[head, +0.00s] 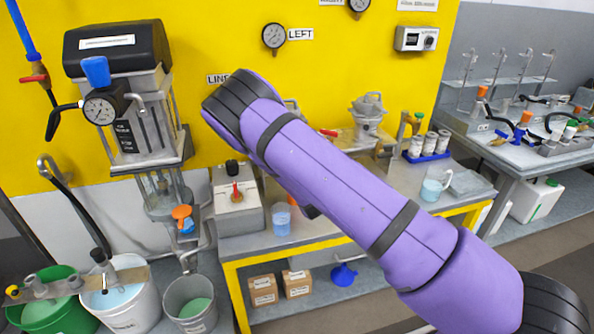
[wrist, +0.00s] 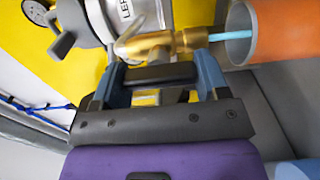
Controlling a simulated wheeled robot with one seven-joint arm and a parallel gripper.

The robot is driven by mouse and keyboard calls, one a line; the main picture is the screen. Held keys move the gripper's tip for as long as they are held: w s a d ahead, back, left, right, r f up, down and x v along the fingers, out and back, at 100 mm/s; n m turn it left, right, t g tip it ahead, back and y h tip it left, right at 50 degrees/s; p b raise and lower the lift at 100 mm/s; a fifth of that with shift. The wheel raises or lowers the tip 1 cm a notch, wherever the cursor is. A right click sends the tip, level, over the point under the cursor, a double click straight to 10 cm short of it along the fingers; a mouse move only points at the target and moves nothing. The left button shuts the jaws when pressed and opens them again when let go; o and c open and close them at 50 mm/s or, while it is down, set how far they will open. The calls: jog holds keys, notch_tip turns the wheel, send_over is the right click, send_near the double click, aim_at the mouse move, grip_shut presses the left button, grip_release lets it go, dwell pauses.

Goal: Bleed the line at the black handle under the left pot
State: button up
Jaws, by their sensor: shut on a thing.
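In the wrist view my gripper (wrist: 160,78) has its two blue-grey fingers closed on the ends of a black handle (wrist: 158,75). The handle sits just below a brass valve (wrist: 165,45) in the picture. The valve joins the grey metal pot (wrist: 150,12), whose label begins "LEF". A light-blue stream (wrist: 229,36) runs from the brass outlet towards the open mouth of an orange cup (wrist: 280,35) at the right. In the head view my purple arm hides the gripper, the valve and most of this pot.
In the head view another metal pot (head: 368,115) stands right of my arm. A white box with a red switch (head: 237,200) and a clear beaker (head: 281,220) stand left of it on the bench. Buckets (head: 190,303) are on the floor at lower left.

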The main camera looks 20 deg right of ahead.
dwell(0.3)
jog(key=o, duration=0.9)
jog(key=shift+o, duration=0.2)
jog(key=shift+s, duration=0.1)
jog(key=s, duration=1)
jog(key=shift+s, duration=0.35)
